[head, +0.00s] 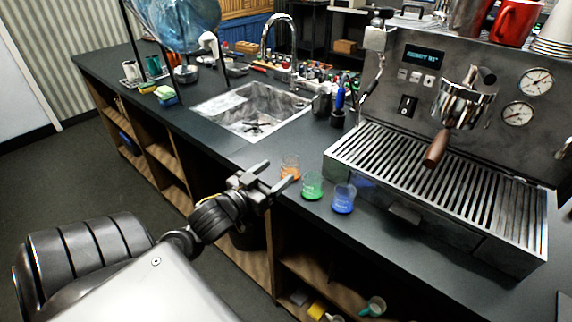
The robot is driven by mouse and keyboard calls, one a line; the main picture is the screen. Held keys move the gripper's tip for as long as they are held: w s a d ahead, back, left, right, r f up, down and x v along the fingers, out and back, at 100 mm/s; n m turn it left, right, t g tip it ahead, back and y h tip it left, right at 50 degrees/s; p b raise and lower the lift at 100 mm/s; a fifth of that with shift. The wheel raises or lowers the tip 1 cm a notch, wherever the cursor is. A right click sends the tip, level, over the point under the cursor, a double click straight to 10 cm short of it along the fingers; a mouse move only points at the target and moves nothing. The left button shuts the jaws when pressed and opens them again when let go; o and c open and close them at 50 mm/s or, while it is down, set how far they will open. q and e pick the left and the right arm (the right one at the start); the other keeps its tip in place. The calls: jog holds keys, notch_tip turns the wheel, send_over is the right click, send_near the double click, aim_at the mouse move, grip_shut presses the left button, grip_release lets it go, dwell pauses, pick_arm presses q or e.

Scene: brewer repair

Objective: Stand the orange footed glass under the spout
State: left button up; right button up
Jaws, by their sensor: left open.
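The orange footed glass (290,167) stands upright on the dark counter, left of a green glass (312,186) and a blue glass (344,198). My left gripper (279,182) is open just in front of the orange glass and partly overlaps it in the picture; I cannot tell whether they touch. The glass's lower part is partly hidden by the gripper. The steel brewer (440,85) stands to the right, with a wood-handled portafilter (450,115) under its group head and a slatted drip tray (400,160) below. My right gripper is not in view.
A sink (215,105) with a tall faucet is set in the counter behind the glasses. A blue-handled tool in a dark cup (338,117) stands left of the brewer. A red mug (514,22) and stacked cups are on top of the brewer. The drip tray is clear.

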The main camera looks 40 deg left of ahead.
aim_at(290, 160)
pick_arm(q)
jog(key=shift+s, duration=1)
jog(key=shift+o, duration=0.4)
jog(key=shift+r, duration=0.25)
notch_tip(290, 160, up, 3)
jog(key=a+n+y+p, duration=0.2)
jog(key=a, duration=0.1)
jog(key=w+d, duration=0.1)
jog(key=w+d+f+m+h, duration=0.1)
jog(key=w+f+m+h, duration=0.1)
jog(key=shift+w+d+f+b, duration=0.25)
jog(key=shift+w+d+b, duration=0.1)
jog(key=shift+w+d, duration=0.05)
jog(key=shift+w+d+f, duration=0.1)
jog(key=shift+w, duration=1.2)
jog(key=shift+w+f, duration=0.1)
jog(key=shift+w, duration=1.2)
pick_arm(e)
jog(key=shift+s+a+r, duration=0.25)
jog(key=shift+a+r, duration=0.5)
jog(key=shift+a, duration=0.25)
pick_arm(q)
jog(key=shift+c, duration=0.3)
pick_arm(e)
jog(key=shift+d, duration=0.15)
